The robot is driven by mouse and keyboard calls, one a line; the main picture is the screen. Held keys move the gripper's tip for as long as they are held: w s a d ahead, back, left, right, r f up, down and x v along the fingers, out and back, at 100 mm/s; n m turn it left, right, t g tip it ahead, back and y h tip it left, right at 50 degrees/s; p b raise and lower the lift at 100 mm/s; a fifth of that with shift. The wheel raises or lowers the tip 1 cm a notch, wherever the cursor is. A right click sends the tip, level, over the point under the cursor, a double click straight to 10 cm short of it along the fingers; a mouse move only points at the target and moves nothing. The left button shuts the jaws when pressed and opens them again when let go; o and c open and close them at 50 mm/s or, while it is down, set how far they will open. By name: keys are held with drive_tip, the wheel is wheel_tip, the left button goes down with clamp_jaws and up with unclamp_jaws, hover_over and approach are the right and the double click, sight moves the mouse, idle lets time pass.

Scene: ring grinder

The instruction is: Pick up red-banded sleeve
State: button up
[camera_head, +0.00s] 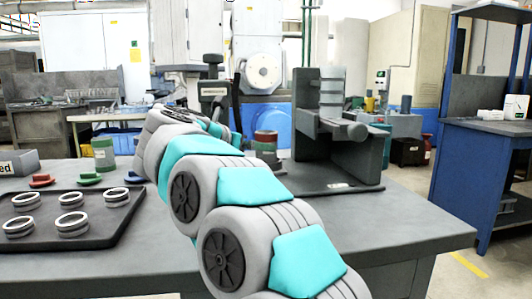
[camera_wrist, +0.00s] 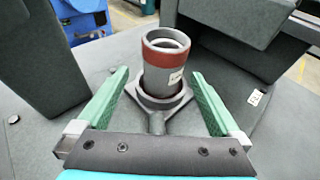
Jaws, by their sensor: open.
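The red-banded sleeve (camera_wrist: 168,72) is a dark grey hollow cylinder with a red band at its top and a small pale label. It stands upright in a dark holder (camera_wrist: 158,102) with a round rim and an angular base plate. In the head view its red top (camera_head: 265,136) shows just beyond my arm, its lower part partly hidden. My gripper (camera_wrist: 159,76) is open, with one green finger on each side of the sleeve and holder. Gaps show on both sides, and nothing is held. In the head view my arm hides most of the gripper.
A dark fixture (camera_head: 340,150) stands right of the sleeve, and dark blocks flank it in the wrist view. A tray (camera_head: 100,238) with several metal rings lies left. A green cylinder (camera_head: 104,154) stands behind the tray. The table's right front is clear.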

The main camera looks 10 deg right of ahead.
drive_tip(key=p+x, duration=0.1)
drive_tip(key=x, duration=0.4)
drive_tip(key=shift+w+d, duration=0.1)
drive_tip(key=shift+d, duration=0.3)
drive_tip(key=shift+c, duration=0.2)
drive_tip(key=shift+r, duration=0.1)
drive_tip(key=c, duration=1.4)
drive_tip(key=shift+c, duration=0.2)
drive_tip(key=shift+r, duration=0.15)
